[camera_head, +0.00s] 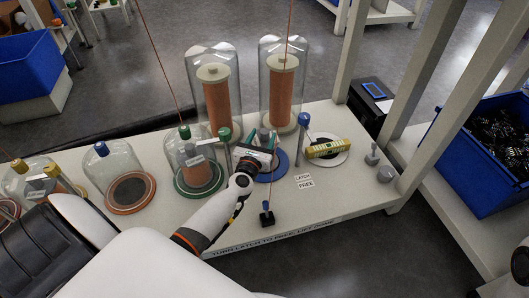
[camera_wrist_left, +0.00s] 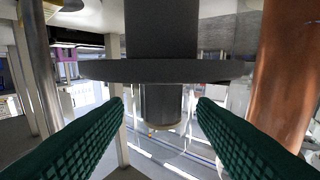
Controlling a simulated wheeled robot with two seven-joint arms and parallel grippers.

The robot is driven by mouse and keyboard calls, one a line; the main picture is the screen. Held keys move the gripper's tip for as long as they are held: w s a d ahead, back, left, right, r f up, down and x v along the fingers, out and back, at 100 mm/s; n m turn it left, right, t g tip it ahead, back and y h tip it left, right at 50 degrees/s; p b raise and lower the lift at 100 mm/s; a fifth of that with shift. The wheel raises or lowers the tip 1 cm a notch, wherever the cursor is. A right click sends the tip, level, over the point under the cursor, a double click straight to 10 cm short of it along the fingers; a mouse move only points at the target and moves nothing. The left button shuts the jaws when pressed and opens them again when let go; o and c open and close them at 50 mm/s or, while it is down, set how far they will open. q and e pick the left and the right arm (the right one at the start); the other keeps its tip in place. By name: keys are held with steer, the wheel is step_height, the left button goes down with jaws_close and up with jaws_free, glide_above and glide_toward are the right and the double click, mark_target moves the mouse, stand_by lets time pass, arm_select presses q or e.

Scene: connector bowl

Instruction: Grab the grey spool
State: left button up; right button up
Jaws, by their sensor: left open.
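The grey spool (camera_wrist_left: 160,70) fills the middle of the left wrist view, with a dark wide flange and a narrower part below it. In the head view it is mostly hidden by my left gripper (camera_head: 263,141), above the blue round base (camera_head: 279,166). My left gripper is open. Its green ribbed fingers show in the left wrist view (camera_wrist_left: 160,105), one on each side of the spool's lower part, with visible gaps. The flange lies above the fingertips in that picture. My right gripper is not in view.
Two tall glass domes with copper spools (camera_head: 217,105) (camera_head: 283,92) stand behind. A lower dome (camera_head: 195,160) on a green base stands to the left. A yellow cylinder (camera_head: 327,148), a blue-topped post (camera_head: 304,121) and grey knobs are to the right. Thin copper strands cross the view.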

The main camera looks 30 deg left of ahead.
arm_select(q)
steer(key=shift+x, duration=1.3)
steer(key=shift+f, duration=0.1)
jaws_close()
